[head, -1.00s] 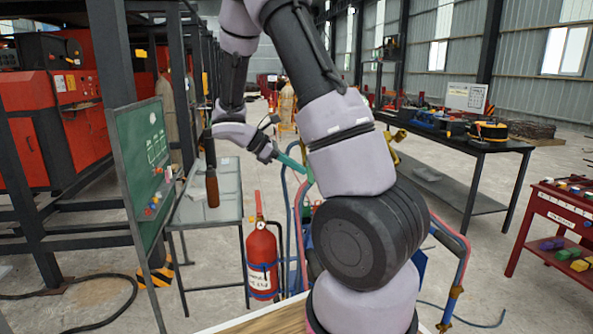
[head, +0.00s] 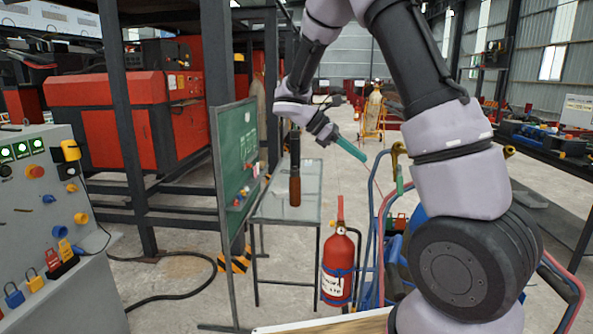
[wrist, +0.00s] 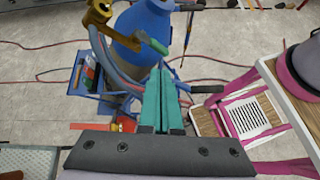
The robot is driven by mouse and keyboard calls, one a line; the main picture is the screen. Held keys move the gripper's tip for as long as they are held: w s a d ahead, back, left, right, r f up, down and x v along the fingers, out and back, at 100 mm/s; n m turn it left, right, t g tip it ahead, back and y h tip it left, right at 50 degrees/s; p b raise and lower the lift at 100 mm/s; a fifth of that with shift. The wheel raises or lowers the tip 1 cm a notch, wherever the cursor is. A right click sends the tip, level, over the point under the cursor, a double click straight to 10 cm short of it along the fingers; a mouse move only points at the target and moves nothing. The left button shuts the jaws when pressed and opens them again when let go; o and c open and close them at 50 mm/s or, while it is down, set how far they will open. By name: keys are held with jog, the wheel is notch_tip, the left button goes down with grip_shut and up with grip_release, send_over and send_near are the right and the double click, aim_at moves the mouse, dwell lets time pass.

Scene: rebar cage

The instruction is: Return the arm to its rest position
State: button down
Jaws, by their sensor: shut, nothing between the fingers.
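My gripper (head: 351,149) is at the end of my folded arm, right of centre in the head view. Its two teal fingers lie together and point down to the right. In the wrist view the fingers (wrist: 160,85) are side by side with nothing between them. They hang in the air above the floor, near a blue cylinder (wrist: 144,28) with a brass valve on a trolley. In the head view my arm rises from its base at the lower right, bends at the top and comes down left to the gripper.
A red fire extinguisher (head: 338,268) stands below the gripper. A grey table (head: 268,212) and a green board (head: 236,160) are to the left. A dark tool with a brown handle (head: 295,188) shows by the table. A control panel (head: 50,225) is far left, a workbench (head: 550,150) right.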

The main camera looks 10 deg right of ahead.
jog(key=s+a+r+m+t+y, duration=0.3)
jog(key=s+r+m+t+y, duration=0.2)
jog(key=s+m, duration=0.3)
jog(key=s+a+r+m+t+y, duration=0.3)
jog(key=s+r+m+t+y, duration=0.2)
jog(key=s, duration=0.6)
jog(key=shift+s+r+m+y, duration=0.2)
jog(key=shift+r+m+y, duration=1.2)
jog(key=shift+m, duration=0.8)
jog(key=shift+r, duration=0.2)
